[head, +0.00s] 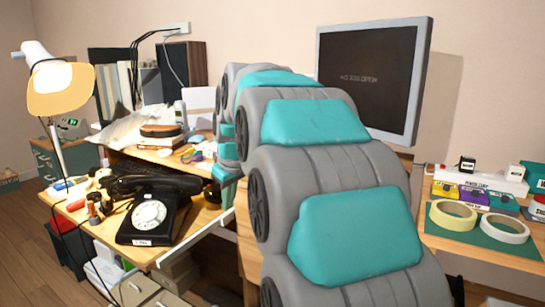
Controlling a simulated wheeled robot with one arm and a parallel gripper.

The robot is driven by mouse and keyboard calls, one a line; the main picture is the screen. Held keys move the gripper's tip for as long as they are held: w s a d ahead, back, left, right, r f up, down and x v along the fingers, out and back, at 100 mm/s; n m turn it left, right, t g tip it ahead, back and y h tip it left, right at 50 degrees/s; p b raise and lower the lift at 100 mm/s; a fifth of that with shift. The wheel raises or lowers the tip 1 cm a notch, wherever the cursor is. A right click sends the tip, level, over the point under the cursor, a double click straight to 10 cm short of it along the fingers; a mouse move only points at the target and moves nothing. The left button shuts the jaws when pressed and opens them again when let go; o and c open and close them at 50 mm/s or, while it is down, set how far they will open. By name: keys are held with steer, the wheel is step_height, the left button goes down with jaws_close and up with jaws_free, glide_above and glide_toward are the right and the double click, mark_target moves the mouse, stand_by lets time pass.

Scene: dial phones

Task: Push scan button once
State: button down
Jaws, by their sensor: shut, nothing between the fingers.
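I cannot make out a scan button in the head view. My own grey and teal arm fills the middle and lower right and reaches over the desk. Its far end drops behind its nearer links, close to the desk's right side. The fingers of my gripper are hidden there, and whatever lies directly behind the arm is hidden too. A small device with a green light (69,123) stands on a cabinet at the far left. It is too small to read any button on it.
A black dial phone (150,214) sits at the front of the wooden desk (195,217). A lamp (60,88) stands on the left. A monitor (372,78) is at the back. Tape rolls (453,214) and stamp boxes (480,176) lie on the right-hand table.

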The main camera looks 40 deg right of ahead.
steer(key=w+d+r+t+h, duration=0.1)
steer(key=w+d+r, duration=0.2)
steer(key=d+r, duration=0.2)
steer(key=w+d+r+n+t+h+p, duration=0.1)
steer(key=w+d+r, duration=0.2)
steer(key=d, duration=0.7)
steer(key=w+d+r+t+h+p, duration=0.1)
steer(key=w+d+r, duration=0.2)
steer(key=d+r, duration=0.4)
steer(key=shift+w+d+t, duration=0.2)
steer(key=shift+d+t, duration=0.1)
steer(key=shift+d, duration=0.05)
steer(key=shift+f+b, duration=2.6)
steer(key=shift+f, duration=1.8)
steer(key=shift+f, duration=0.15)
steer(key=shift+f+b, duration=0.25)
steer(key=shift+b, duration=0.05)
